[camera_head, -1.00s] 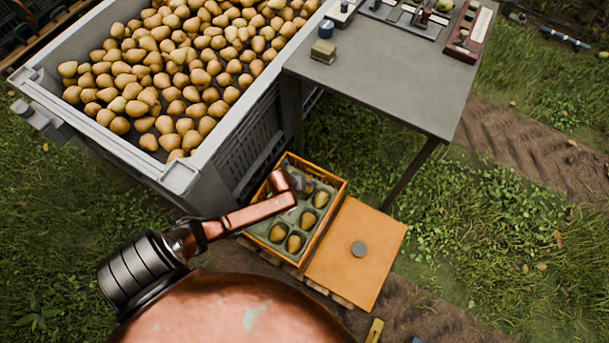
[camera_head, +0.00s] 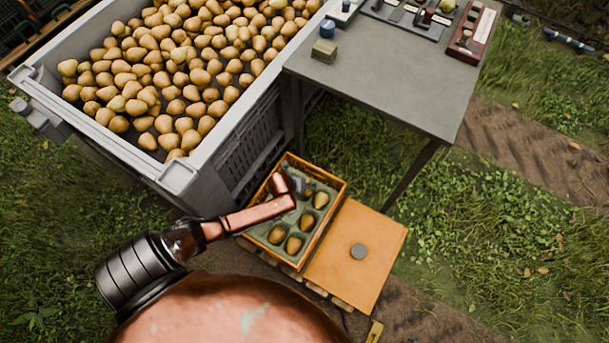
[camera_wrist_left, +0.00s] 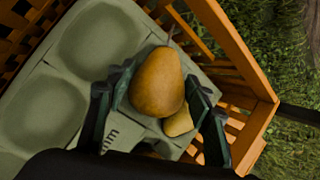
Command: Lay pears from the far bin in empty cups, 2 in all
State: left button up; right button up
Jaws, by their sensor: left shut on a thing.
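My left gripper (camera_head: 304,186) is over the far part of the wooden crate (camera_head: 338,224). In the left wrist view its dark fingers (camera_wrist_left: 160,84) are shut on a yellow-brown pear (camera_wrist_left: 157,75), stem toward the top. The crate holds a grey-green cup tray (camera_head: 268,232). Pears lie in several cups, among them a near pear (camera_head: 294,244) and a right-hand pear (camera_head: 321,200). The wrist view shows two empty cups (camera_wrist_left: 98,42) at left and another pear (camera_wrist_left: 179,122) partly hidden behind the held one. My arm hides part of the tray. The right gripper is not seen.
The large grey bin (camera_head: 180,176) full of pears stands at upper left. A grey table (camera_head: 400,85) with small items is at upper right. An orange board (camera_head: 350,275) with a grey disc adjoins the crate. Grass lies around.

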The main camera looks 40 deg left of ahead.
pick_arm(q)
jog(key=shift+f, duration=0.5)
dwell(0.3)
jog(key=o, duration=1.4)
jog(key=shift+s+r, duration=0.1)
jog(key=v, duration=1.1)
jog(key=shift+s+r, duration=0.15)
jog(key=shift+r, duration=0.2)
